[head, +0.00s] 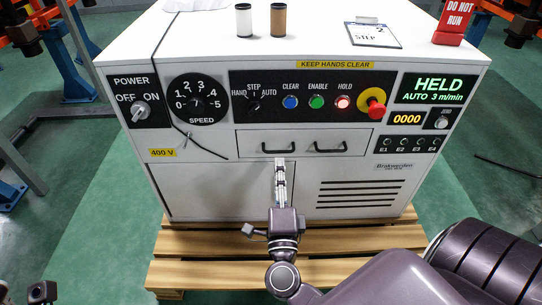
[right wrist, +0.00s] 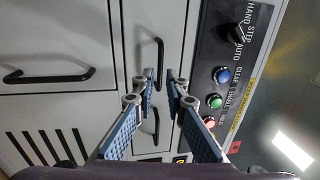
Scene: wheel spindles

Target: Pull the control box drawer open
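The control box (head: 240,200) is a white cabinet on a pallet. Its drawer (head: 360,139) looks flush with the front below the buttons and has two dark bar handles: the left handle (head: 278,150) and the right handle (head: 328,149). Both show in the right wrist view, the left handle (right wrist: 159,50) at the top and the right handle (right wrist: 156,125) below. My right gripper (right wrist: 160,74) is partly open and empty, fingertips near the left handle's end; contact cannot be told. A part of my left gripper (head: 42,291) shows at the bottom left; its fingers are not clear.
A lower door handle (right wrist: 48,76) is close by in the right wrist view. Above the drawer are several buttons and a red emergency stop (head: 373,103).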

